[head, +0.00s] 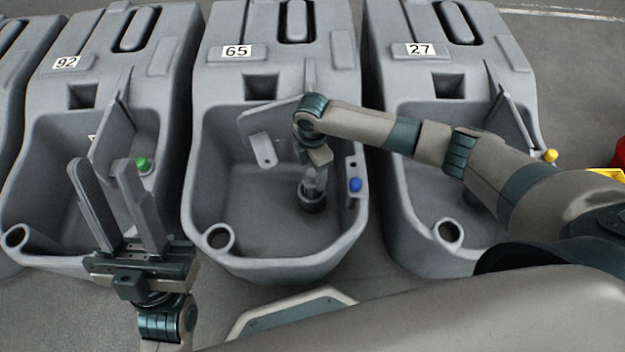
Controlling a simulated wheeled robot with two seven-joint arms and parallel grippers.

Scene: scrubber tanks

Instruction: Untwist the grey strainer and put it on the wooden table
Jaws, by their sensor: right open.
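A dark grey round fitting (311,204), seemingly the strainer, stands on the floor of the tank marked 65, toward its right side. My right gripper (313,190) reaches down into this tank, with its fingers at the top of the fitting. Its jaws are open, and whether they touch the fitting cannot be told; they partly hide it. My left gripper (102,166) is open and empty, fingers pointing up, in front of the tank marked 92. No wooden table is in view.
Grey tanks stand side by side: tank 92 (50,130), tank 65 (215,120) and tank 27 (400,115). Green (143,164), blue (355,185) and yellow (550,155) caps sit at their sides. A raised flap stands behind my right gripper. Red and yellow objects show at the right edge.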

